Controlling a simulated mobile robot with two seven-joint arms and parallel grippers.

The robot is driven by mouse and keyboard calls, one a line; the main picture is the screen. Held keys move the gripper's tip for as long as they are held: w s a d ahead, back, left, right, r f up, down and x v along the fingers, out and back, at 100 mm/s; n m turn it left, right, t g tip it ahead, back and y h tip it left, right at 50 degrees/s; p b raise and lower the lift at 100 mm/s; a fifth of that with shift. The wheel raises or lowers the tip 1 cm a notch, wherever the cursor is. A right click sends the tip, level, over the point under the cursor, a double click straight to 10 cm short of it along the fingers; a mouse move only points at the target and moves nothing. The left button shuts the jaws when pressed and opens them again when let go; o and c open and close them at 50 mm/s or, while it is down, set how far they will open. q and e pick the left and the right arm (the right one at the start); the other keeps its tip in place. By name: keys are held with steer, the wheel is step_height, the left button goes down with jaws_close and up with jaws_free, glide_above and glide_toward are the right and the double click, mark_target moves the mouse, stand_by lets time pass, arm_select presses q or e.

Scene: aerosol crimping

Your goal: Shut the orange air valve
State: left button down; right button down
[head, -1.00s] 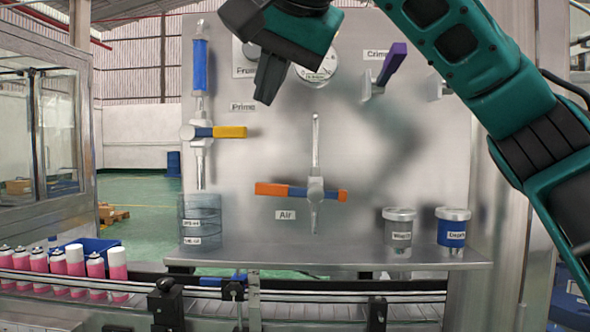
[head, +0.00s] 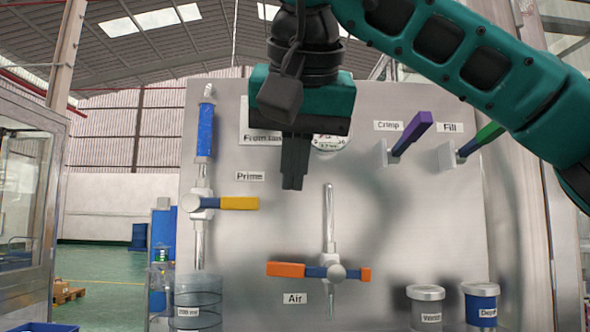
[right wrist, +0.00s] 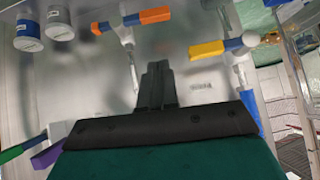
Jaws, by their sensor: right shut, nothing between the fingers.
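The orange air valve (head: 286,269) is on the metal panel above the "Air" label, on a vertical pipe. Its handle lies crosswise to the pipe, with a long orange end to the left, a blue middle and a short orange end to the right. It also shows at the top of the right wrist view (right wrist: 155,15). My right gripper (head: 293,187) is shut and empty, fingers pointing down, in front of the panel above the valve and apart from it. Its closed fingers also show in the right wrist view (right wrist: 157,67). My left gripper is out of view.
A yellow-handled Prime valve (head: 238,203) is to the left, below a blue-sleeved pipe (head: 205,130). Purple Crimp (head: 412,132) and green Fill (head: 482,139) levers stick out at the upper right. Two small cups (head: 427,294) (head: 481,290) and a clear cylinder (head: 198,283) stand below.

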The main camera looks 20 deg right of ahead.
glide_above(305, 269)
steer(key=s+a, duration=0.1)
steer(key=a, duration=0.1)
step_height(305, 269, down, 4)
steer(key=f, duration=0.1)
steer(key=f+b, duration=0.1)
steer(key=f, duration=0.2)
steer(key=shift+w+a+f+b, duration=0.2)
steer(key=shift+a+f+b, duration=0.1)
